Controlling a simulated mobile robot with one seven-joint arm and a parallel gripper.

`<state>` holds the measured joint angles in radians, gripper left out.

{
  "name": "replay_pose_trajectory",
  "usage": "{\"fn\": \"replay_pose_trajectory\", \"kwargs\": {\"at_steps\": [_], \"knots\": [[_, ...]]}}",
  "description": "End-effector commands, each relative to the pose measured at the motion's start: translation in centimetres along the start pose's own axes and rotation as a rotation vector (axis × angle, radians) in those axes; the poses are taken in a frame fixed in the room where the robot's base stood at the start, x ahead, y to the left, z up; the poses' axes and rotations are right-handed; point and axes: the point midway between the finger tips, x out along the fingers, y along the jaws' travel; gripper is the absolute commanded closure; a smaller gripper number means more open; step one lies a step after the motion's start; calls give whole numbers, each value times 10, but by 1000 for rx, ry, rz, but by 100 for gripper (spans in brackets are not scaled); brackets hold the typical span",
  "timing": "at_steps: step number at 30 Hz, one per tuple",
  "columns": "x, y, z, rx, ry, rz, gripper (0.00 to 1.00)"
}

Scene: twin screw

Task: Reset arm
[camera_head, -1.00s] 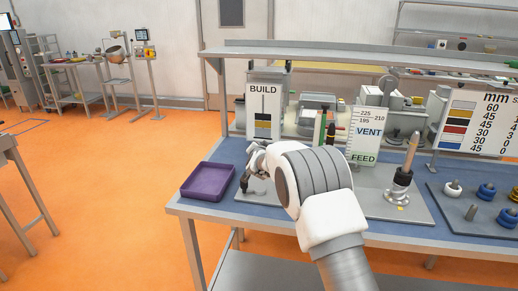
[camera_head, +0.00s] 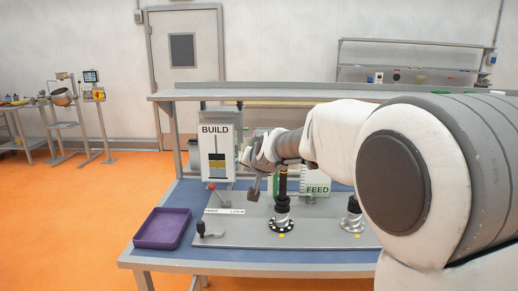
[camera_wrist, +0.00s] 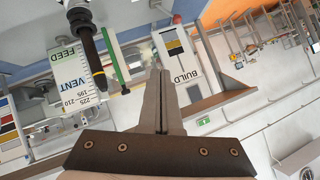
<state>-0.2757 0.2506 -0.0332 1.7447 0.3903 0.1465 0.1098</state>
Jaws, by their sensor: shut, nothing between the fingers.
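My gripper (camera_head: 254,188) is raised above the grey base plate (camera_head: 240,236) on the blue-topped bench, in front of the BUILD board. Its fingers point downward in the head view. In the wrist view my gripper (camera_wrist: 161,75) shows its two fingers pressed together with nothing between them. The wrist picture is upside down and looks across the bench toward the far wall. My own arm covers the right side of the head view and hides much of the bench there.
A purple tray (camera_head: 162,229) lies at the bench's left. Two upright screw posts (camera_head: 281,215) (camera_head: 352,217) stand on the plate. The BUILD board (camera_head: 216,153) and FEED board (camera_head: 316,181) stand behind. A red-knobbed lever (camera_head: 212,187) is near the FREE/LOCK label. Open floor lies to the left.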

Motion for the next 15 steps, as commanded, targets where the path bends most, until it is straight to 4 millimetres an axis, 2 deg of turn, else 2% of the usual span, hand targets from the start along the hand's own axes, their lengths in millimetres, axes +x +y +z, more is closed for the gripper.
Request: {"fn": "replay_pose_trajectory", "kwargs": {"at_steps": [1,8,15], "knots": [[-24,7,0,-16,-16,9,100],[-117,43,28,-100,-124,69,100],[-208,86,79,-180,-238,151,100]]}}
